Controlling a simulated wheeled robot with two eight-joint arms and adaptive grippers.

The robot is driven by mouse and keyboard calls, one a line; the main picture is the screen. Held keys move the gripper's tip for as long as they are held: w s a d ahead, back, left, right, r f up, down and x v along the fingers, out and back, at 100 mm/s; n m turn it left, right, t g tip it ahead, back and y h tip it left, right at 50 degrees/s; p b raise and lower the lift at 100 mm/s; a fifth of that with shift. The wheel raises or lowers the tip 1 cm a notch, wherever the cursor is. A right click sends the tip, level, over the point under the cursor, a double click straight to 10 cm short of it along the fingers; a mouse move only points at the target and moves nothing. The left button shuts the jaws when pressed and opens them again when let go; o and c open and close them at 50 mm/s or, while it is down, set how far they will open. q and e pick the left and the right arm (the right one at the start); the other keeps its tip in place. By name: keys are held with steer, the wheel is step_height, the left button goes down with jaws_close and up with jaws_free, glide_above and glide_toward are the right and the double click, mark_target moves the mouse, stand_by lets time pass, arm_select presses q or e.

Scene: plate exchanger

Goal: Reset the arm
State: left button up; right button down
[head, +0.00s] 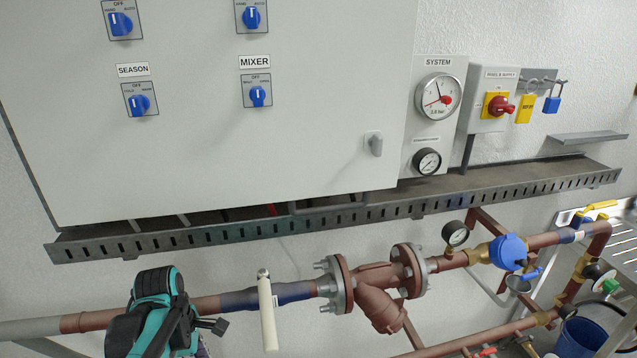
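My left arm, teal and black, rises from the bottom edge at the lower left, in front of the brown pipe (205,304). A small dark part, perhaps the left gripper (212,325), sticks out to its right. I cannot make out two fingertips or anything held. A cream lever (268,312) stands upright to the right of this arm, with a visible gap between them. My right arm and gripper are not in view.
A grey control cabinet (230,180) with blue knobs hangs above a slotted cable tray (270,229). A flanged strainer (380,290), small gauge (456,233) and blue-capped device (508,252) lie along the pipe. A blue bucket (580,338) stands at lower right.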

arm_select(q)
steer(key=s+d+r+m+t, duration=0.1)
steer(key=s+d+m+t, duration=0.1)
steer(key=m, duration=0.8)
steer(key=s+d+r+m+t+y, duration=0.1)
steer(key=s+d+m+t, duration=0.2)
steer(key=m, duration=0.7)
steer(key=shift+d+r+m+t, duration=0.2)
steer(key=shift+d+m+t, duration=0.1)
steer(key=shift+d+t, duration=0.75)
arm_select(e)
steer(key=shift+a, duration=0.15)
